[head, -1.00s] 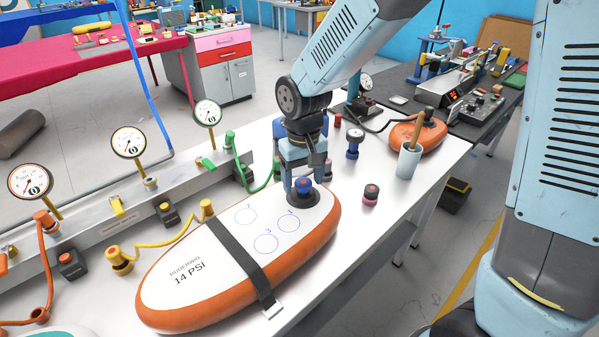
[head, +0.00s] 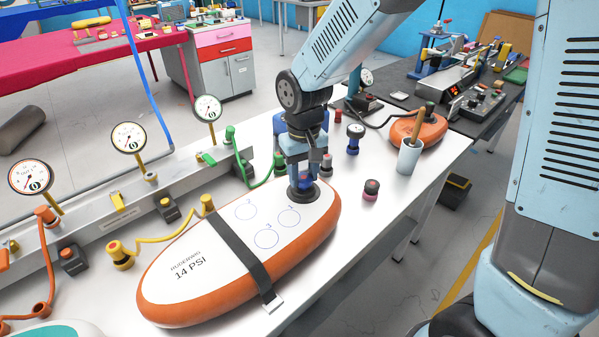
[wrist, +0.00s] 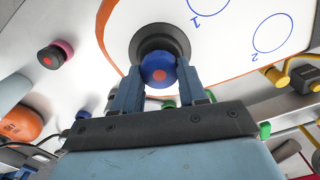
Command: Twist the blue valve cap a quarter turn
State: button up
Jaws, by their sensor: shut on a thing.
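The blue valve cap (wrist: 158,70) has a red dot on its top and sits in a dark round valve seat (wrist: 165,40) on the white and orange inflatable board (head: 205,235). In the head view the cap (head: 305,177) shows only partly at the board's far end. My gripper (wrist: 160,78) is shut on the blue cap, one finger on each side of it. In the head view my gripper (head: 304,178) points down at the valve, and its fingers hide much of the cap.
A dark strap (head: 243,255) crosses the board. A pink-and-black cap (head: 371,189) and a white cup (head: 409,156) stand to the right. Several gauges and coloured hoses line the rail at left.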

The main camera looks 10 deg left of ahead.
jog(key=shift+c, duration=0.6)
jog(key=m, duration=0.3)
jog(key=shift+m, duration=1.1)
jog(key=m, duration=0.2)
jog(key=shift+d+m, duration=0.1)
jog(key=shift+m, duration=1.4)
jog(key=shift+m, duration=2.4)
